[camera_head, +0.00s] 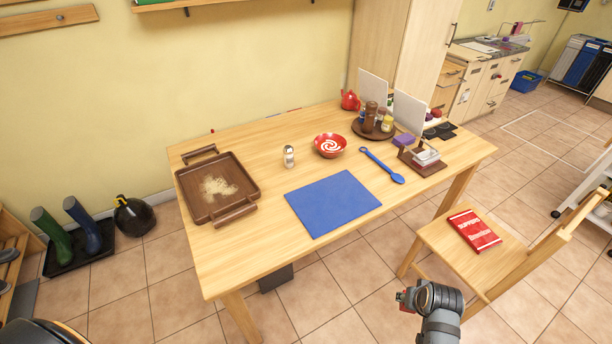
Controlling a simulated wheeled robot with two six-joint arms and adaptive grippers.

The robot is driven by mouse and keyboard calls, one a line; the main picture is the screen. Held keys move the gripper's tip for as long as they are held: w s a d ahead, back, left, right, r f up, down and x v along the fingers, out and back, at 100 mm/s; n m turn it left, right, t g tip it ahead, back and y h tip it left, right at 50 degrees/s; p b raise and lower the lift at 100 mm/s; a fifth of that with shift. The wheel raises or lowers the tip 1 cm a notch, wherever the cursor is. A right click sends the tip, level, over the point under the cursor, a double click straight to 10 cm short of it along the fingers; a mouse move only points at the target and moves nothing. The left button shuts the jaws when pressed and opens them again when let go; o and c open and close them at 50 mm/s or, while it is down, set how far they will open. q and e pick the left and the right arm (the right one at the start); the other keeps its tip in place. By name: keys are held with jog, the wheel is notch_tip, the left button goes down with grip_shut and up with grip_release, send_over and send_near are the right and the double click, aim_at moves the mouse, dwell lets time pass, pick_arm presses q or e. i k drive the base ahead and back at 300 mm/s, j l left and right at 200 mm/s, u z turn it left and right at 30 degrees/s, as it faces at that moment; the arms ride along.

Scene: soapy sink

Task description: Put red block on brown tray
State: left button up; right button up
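The brown tray (243,184) lies at the left end of the wooden table. It has a handle at its far and near ends and a pale, crumb-like patch inside. I cannot make out a red block with certainty in this view. Red things on the table are a red bowl (330,145) with a white swirl and a small red teapot-like object (350,100) at the back. A grey and black part of my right arm shows at the bottom, in front of the table, but no gripper fingers can be seen. My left gripper does not show.
A blue mat (333,203) lies at the table's front middle, with a blue spoon (383,166) and a shaker (289,156) behind. A round tray (373,131) with bottles and a brown stand (422,164) are at right. A chair (480,262) holds a red book (474,230).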

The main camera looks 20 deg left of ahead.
aim_at(219, 189)
jog(key=j+z, duration=0.1)
jog(key=z, duration=1.85)
jog(key=k+l+z, duration=0.15)
jog(key=k, duration=0.45)
jog(key=k+l+z, duration=0.2)
jog(key=k, duration=0.4)
jog(key=k+j+z, duration=0.15)
jog(key=z, duration=0.25)
jog(key=k+z, duration=0.25)
jog(key=z, duration=0.15)
jog(key=k+z, duration=0.25)
jog(key=z, duration=0.2)
jog(key=k+z, duration=0.2)
jog(key=z, duration=0.2)
jog(key=k, duration=0.45)
jog(key=k+j+u, duration=0.1)
jog(key=k, duration=0.4)
jog(key=u, duration=2.75)
